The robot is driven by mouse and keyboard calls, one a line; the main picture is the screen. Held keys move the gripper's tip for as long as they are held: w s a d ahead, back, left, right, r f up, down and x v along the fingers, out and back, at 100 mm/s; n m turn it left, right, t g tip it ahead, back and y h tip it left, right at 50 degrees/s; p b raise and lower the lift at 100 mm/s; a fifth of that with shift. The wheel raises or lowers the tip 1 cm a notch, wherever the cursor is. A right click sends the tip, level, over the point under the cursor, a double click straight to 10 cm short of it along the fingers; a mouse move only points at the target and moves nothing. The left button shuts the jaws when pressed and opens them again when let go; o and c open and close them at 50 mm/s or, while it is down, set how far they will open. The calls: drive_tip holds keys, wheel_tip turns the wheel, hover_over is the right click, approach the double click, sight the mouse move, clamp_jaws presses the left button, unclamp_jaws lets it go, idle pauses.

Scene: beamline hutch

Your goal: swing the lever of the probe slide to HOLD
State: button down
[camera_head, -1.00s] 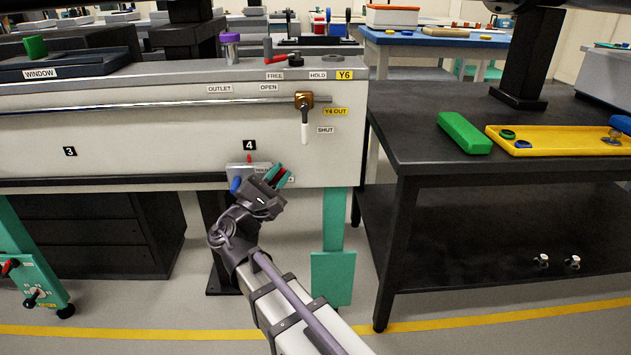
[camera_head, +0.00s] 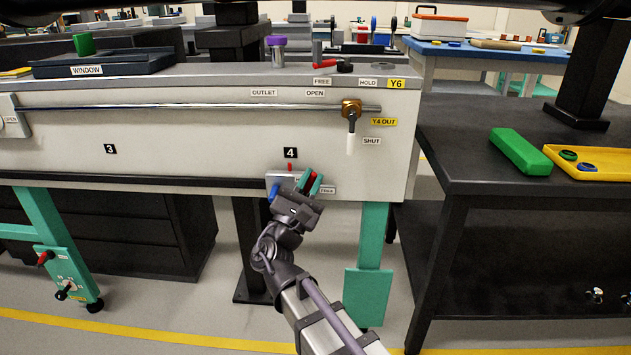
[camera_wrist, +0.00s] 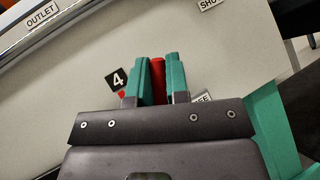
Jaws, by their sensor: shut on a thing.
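My gripper (camera_head: 311,182) is at the small grey plate (camera_head: 272,181) under the number 4 on the white bench front. Its green fingers are shut on a red lever (camera_wrist: 158,80), which shows between them in the wrist view. The fingers and gripper body hide much of the plate and the lever's base. A label at the plate's right edge is partly covered, and one on its left is mostly hidden. A blue knob (camera_head: 274,193) shows at the plate's left. A small red mark (camera_head: 290,167) stands just above the plate.
A white-handled lever (camera_head: 351,142) hangs from a rod on the bench front, near the OPEN and SHUT labels. A red-handled lever (camera_head: 326,65) lies on the bench top by FREE and HOLD labels. A black table (camera_head: 480,170) stands at right. A teal leg (camera_head: 374,240) is beside my arm.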

drive_tip(key=c, duration=1.1)
unclamp_jaws()
drive_tip(key=b+v, duration=0.6)
drive_tip(key=v, duration=0.5)
drive_tip(key=shift+b, duration=0.3)
drive_tip(key=shift+w, duration=0.1)
drive_tip(key=shift+c, duration=0.5)
